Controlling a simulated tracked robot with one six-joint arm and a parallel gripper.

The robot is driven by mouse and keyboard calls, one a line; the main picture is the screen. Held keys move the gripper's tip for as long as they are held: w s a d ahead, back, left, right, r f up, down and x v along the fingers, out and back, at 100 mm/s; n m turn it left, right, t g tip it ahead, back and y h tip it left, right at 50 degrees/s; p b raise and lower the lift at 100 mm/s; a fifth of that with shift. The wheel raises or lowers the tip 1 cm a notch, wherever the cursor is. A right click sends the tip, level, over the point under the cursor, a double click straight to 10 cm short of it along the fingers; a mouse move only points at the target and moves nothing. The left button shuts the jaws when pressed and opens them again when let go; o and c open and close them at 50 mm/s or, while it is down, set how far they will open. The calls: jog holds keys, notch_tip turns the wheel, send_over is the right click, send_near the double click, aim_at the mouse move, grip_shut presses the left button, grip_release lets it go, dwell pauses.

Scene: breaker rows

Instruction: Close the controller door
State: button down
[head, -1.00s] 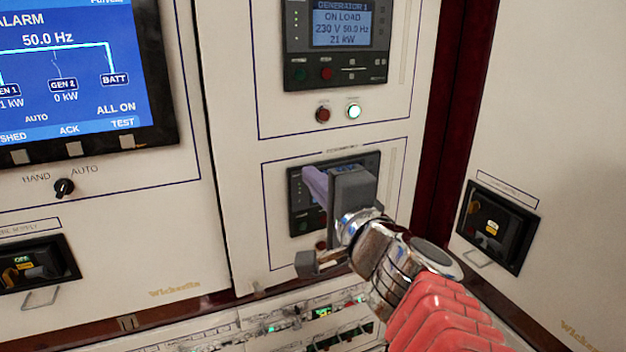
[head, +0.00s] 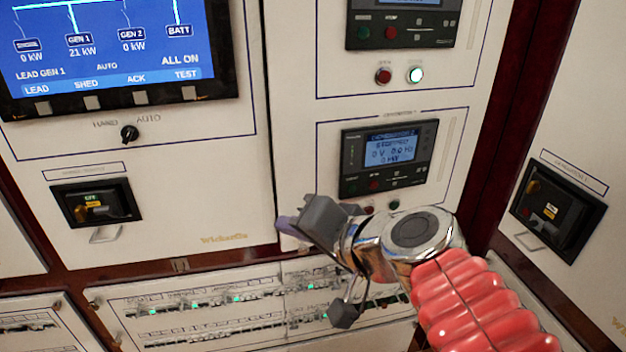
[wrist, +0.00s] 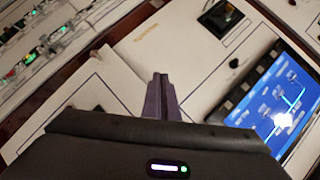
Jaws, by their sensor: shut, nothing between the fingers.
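The controller door (head: 300,150) is the tall white panel right of the big screen, with two generator controllers set in it. The lower controller (head: 388,157) reads stopped, 0 V; the upper one (head: 405,18) is cut off by the frame. A narrow seam runs down the door's left edge; I cannot tell how far it stands open. My gripper (head: 287,226) is shut and empty, in front of the door's lower left part near that edge. Contact is unclear. In the wrist view my shut fingers (wrist: 161,96) point towards the white panels around the seam.
The left panel carries the blue screen (head: 110,45), a hand/auto knob (head: 129,133) and a breaker (head: 95,203) with a wire handle. Another breaker (head: 557,207) is on the right panel. Breaker rows with green lights (head: 190,305) lie below. My arm covers some of them.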

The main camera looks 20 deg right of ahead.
jog(key=s+d+f+n+g+h, duration=0.3)
jog(key=s+f+n+g, duration=0.3)
jog(key=s+f, duration=0.3)
notch_tip(320, 180, down, 2)
jog(key=shift+s+d+f+n+h, duration=0.15)
jog(key=shift+d+n+h, duration=0.25)
jog(key=shift+n+h, duration=0.35)
